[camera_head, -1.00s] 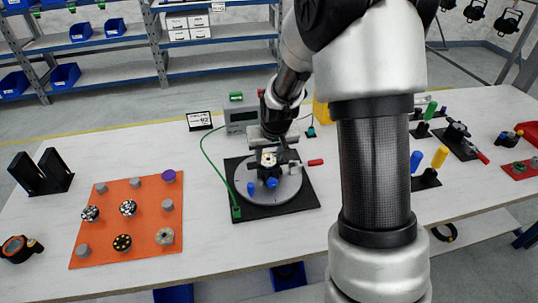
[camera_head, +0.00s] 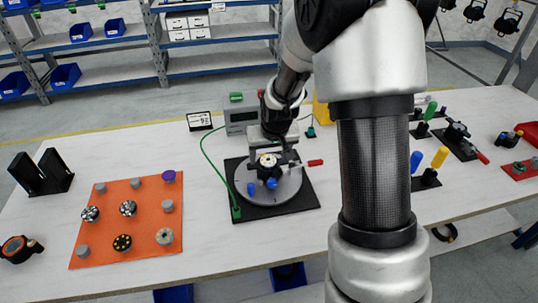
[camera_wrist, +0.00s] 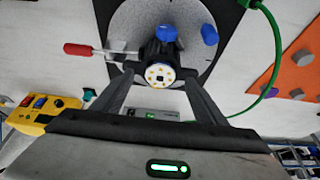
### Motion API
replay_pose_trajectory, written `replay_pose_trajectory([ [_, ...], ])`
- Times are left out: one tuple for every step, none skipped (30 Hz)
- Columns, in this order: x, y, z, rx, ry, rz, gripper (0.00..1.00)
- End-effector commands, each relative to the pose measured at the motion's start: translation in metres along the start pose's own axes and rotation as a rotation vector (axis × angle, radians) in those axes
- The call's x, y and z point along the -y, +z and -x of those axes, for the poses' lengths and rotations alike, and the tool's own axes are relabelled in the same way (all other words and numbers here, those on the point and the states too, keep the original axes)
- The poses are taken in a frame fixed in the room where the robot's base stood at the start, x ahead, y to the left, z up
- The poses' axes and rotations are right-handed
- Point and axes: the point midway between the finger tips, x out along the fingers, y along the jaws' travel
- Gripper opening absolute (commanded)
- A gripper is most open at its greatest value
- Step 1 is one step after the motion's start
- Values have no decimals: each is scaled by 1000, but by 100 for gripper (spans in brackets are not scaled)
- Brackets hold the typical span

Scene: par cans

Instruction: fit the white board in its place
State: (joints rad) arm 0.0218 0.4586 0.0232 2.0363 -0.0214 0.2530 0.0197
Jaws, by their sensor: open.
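The white board (camera_wrist: 160,74) is a small round disc with yellow dots and a dark centre. It lies face up on the dark holder (camera_wrist: 159,50) on the grey round plate (camera_head: 245,188), and also shows in the head view (camera_head: 268,160). Whether it is fully seated I cannot tell. My gripper (camera_wrist: 158,78) is open, with one finger on either side of the board and a visible gap to each. In the head view my gripper (camera_head: 277,140) is just above the holder and hides part of it.
Blue knobs (camera_head: 271,183) and a red-handled clamp (camera_head: 315,163) stand close around the holder. A green cable (camera_head: 213,165) runs left of the plate. An orange mat (camera_head: 105,222) with other round boards and grey pegs lies left. Coloured posts (camera_head: 439,157) stand right.

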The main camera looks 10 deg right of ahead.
Motion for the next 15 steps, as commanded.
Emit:
replay_pose_trajectory([
  [0,0,0,0,0,0,66],
  [0,0,0,0,0,0,66],
  [0,0,0,0,0,0,66],
  [0,0,1,0,0,0,66],
  [0,0,2,0,0,0,66],
  [0,0,4,-1,0,0,66],
  [0,-1,7,-1,0,0,66],
  [0,-1,10,-2,0,0,66],
  [0,-2,16,-3,0,0,66],
  [0,-2,22,-4,0,0,66],
  [0,-2,28,-4,0,0,66],
  [0,-2,36,-4,0,-1,66],
  [0,-2,44,-5,0,-1,66],
  [0,-2,51,-6,0,-1,66],
  [0,-2,62,-7,0,-1,66],
])
